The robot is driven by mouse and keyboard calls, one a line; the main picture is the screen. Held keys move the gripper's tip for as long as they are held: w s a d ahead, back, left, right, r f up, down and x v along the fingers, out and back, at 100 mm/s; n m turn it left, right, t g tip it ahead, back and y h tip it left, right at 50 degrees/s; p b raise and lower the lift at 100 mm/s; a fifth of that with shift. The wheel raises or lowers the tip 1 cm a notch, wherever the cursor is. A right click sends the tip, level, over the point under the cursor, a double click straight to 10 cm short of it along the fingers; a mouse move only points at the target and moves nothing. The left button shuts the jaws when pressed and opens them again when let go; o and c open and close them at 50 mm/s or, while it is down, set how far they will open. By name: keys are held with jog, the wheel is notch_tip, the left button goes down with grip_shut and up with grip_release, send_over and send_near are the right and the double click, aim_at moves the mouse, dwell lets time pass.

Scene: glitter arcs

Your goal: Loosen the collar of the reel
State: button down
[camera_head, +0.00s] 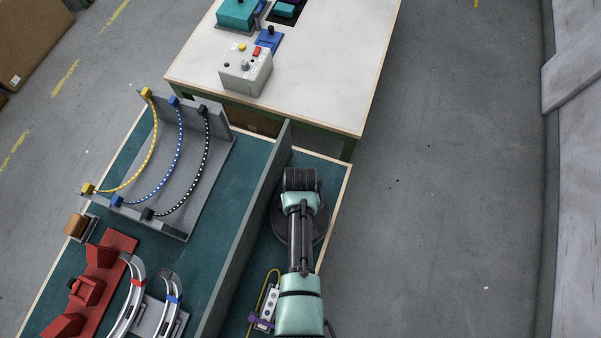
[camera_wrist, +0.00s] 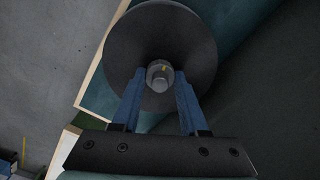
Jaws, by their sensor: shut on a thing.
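The reel is a large dark disc (camera_wrist: 177,33), filling the upper middle of the wrist view. In the head view the reel (camera_head: 283,222) shows partly, beneath my arm on the narrow right strip of the teal table. A small grey collar (camera_wrist: 159,76) with a yellow mark stands at the reel's centre. My gripper (camera_wrist: 159,84) has its two blue fingers on either side of the collar and is shut on it. In the head view my arm hides the fingers and the collar.
A grey upright divider (camera_head: 243,235) runs along the left of the reel. A rack with yellow, blue and black arcs (camera_head: 178,150) stands beyond it. A white table (camera_head: 330,75) with a button box (camera_head: 245,73) is behind. A power strip (camera_head: 267,305) lies near my arm.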

jog(key=shift+s+f+n, duration=0.2)
jog(key=shift+s+n, duration=0.05)
jog(key=shift+n, duration=0.65)
jog(key=c, duration=0.7)
grip_release()
jog(key=shift+o, duration=1.4)
jog(key=shift+w, duration=0.15)
jog(key=shift+r, duration=0.1)
jog(key=shift+w+r, duration=0.1)
jog(key=shift+r, duration=0.5)
notch_tip(320, 180, up, 12)
jog(key=shift+f, duration=0.15)
